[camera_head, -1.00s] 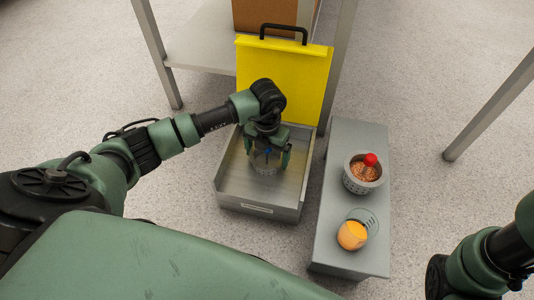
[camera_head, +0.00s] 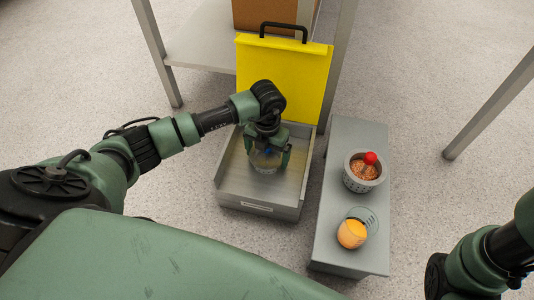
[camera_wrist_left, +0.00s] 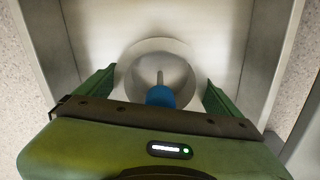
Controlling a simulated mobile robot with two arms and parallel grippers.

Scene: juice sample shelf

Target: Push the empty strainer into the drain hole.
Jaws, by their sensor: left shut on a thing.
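The empty strainer (camera_wrist_left: 178,62) is a pale round piece with a thin central stem and a blue knob (camera_wrist_left: 160,97). It sits low in the metal basin (camera_head: 258,207), over the floor of it. My left gripper (camera_head: 267,162) reaches down into the basin, with its green fingers on both sides of the strainer. The drain hole is hidden beneath the strainer and gripper. My right gripper is out of view; only part of that arm shows.
A grey bench (camera_head: 342,257) stands right of the basin. A yellow panel (camera_head: 285,75) with a black handle stands behind the basin.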

